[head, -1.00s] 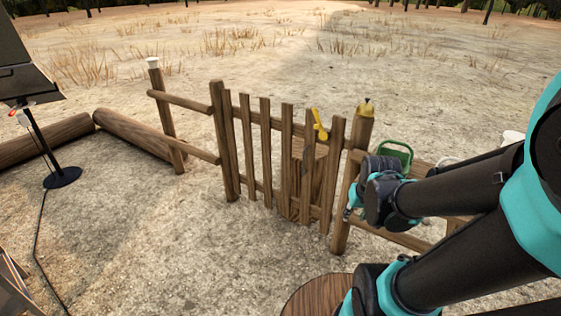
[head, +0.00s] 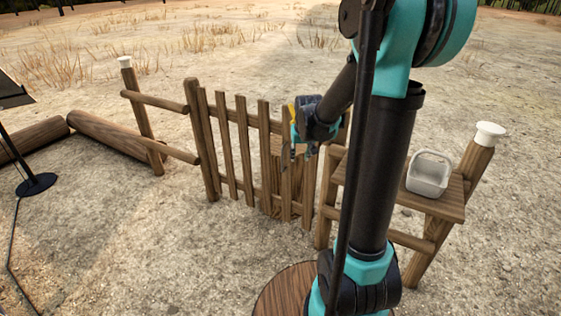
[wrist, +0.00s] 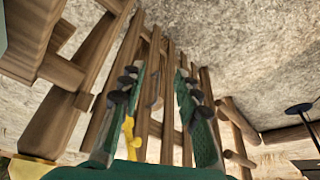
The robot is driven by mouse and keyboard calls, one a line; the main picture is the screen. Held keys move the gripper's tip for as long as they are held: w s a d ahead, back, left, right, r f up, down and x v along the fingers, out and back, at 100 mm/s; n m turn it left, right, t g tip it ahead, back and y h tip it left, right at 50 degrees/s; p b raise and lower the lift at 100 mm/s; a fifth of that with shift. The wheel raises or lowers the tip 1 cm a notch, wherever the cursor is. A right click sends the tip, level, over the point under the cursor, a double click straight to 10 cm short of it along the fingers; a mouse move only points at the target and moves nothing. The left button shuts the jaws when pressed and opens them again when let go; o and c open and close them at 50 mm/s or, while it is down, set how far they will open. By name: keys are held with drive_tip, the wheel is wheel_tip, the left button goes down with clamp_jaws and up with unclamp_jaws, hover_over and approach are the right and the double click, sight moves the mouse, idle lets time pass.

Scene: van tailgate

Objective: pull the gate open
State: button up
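The wooden picket gate (head: 244,145) stands upright in line with the fence and looks closed. A yellow handle (head: 291,113) shows at its upper right, mostly hidden behind my gripper (head: 300,153). My gripper hangs in front of the gate's right part, fingers pointing down. In the wrist view the two fingers (wrist: 158,85) are spread with nothing clearly held between them. The yellow handle (wrist: 128,137) shows there close beside the left finger; whether they touch I cannot tell. The gate pickets (wrist: 170,85) lie beyond the fingers.
To the right are a wooden shelf (head: 447,207) with a white basket (head: 428,174) and a white-capped post (head: 477,160). A round wooden top (head: 285,290) is low in front. Logs (head: 110,140) and a black stand (head: 36,184) are left. Ground before the gate is clear.

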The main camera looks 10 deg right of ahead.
drive_tip(key=w+a+f, duration=0.1)
drive_tip(key=w+f, duration=0.2)
drive_tip(key=w, duration=1.1)
approach(282, 158)
drive_tip(key=x, duration=1.1)
drive_tip(key=shift+w+d+f, duration=0.1)
drive_tip(key=shift+w+f, duration=0.05)
drive_tip(key=shift+f, duration=0.15)
drive_tip(key=shift+c, duration=0.2)
clamp_jaws()
